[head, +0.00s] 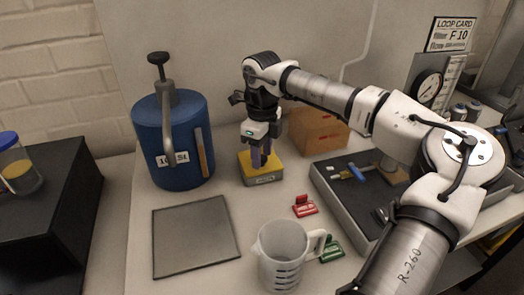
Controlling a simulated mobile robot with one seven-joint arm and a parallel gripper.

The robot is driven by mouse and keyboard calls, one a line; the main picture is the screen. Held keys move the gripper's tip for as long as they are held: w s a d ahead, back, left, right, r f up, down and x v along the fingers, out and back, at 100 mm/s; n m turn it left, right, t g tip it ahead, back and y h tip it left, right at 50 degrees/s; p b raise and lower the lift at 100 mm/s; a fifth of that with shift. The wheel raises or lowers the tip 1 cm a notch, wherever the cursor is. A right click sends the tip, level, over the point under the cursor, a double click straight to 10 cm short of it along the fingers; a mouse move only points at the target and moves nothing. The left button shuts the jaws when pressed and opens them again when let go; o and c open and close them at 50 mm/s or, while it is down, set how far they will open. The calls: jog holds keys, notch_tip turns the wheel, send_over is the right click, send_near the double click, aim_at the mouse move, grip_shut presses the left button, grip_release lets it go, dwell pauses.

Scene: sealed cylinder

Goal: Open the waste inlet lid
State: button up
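A blue cylinder (172,138) stands upright at the left of the bench. It has a pale label, an orange-brown vertical strip, a grey bent pipe and a black T-shaped knob (158,59) on top. I cannot make out which part is the waste inlet lid. My gripper (262,163) points down over a yellow-topped box (260,171), right of the cylinder. Purple-grey fingers or a held piece show at the box top. The view is too small to tell whether the gripper is open or shut, or touching the box.
A grey square mat (196,236) and a clear measuring jug (281,256) are in front. Red (305,207) and green (331,249) small pieces lie nearby. A dark tray (335,192) with tools is at right, a cardboard box (318,132) behind. A black block (45,215) stands at left.

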grip_shut()
